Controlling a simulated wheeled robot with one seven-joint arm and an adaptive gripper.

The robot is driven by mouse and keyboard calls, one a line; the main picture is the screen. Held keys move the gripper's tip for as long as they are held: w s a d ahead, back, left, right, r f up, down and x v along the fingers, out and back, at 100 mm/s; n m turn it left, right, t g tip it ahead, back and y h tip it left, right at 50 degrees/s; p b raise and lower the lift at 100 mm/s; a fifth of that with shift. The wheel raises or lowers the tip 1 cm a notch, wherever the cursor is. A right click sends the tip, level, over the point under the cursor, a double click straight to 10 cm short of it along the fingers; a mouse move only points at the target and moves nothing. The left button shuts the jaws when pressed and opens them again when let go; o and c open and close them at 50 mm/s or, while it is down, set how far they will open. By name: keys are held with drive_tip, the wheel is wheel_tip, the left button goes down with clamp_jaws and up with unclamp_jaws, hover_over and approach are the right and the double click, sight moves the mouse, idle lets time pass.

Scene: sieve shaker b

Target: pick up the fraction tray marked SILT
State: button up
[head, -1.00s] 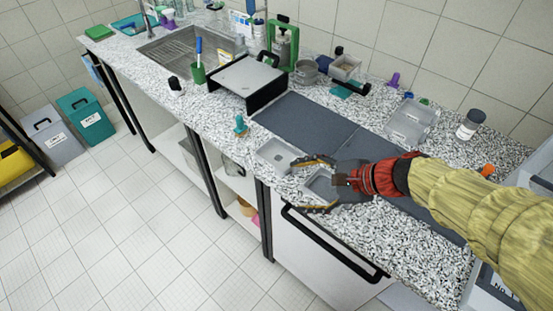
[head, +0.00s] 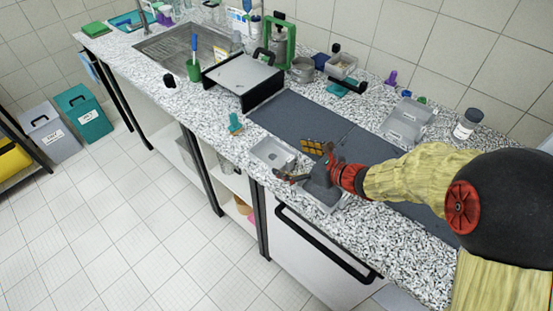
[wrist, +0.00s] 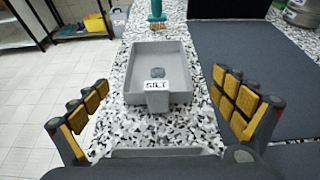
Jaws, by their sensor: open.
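The fraction tray marked SILT (wrist: 174,62) is a shallow grey rectangular tray with a small dark patch inside. Its white SILT label (wrist: 157,86) is on the end facing my gripper. In the head view the tray (head: 262,158) lies on the speckled counter near its front edge, left of my gripper. My gripper (wrist: 165,108) is open and empty, its yellow-padded fingers spread to either side of the tray's near end. In the head view my gripper (head: 300,162) hides part of a second grey tray (head: 328,208) beneath it.
Dark mats (head: 290,115) lie behind the trays. A teal-handled brush (wrist: 157,12) stands just beyond the SILT tray. Two joined grey trays (head: 408,118) and a lidded jar (head: 468,124) are at the back right. The counter's front edge is close on the left in the wrist view.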

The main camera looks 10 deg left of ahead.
sight(281, 162)
drive_tip(key=x, duration=0.2)
drive_tip(key=b+x, duration=0.1)
drive_tip(key=x, duration=0.1)
drive_tip(key=shift+s+a+f, duration=0.1)
drive_tip(key=shift+s+f, duration=0.1)
drive_tip(key=shift+f, duration=0.05)
drive_tip(key=shift+c, duration=1.2)
drive_tip(key=c, duration=1)
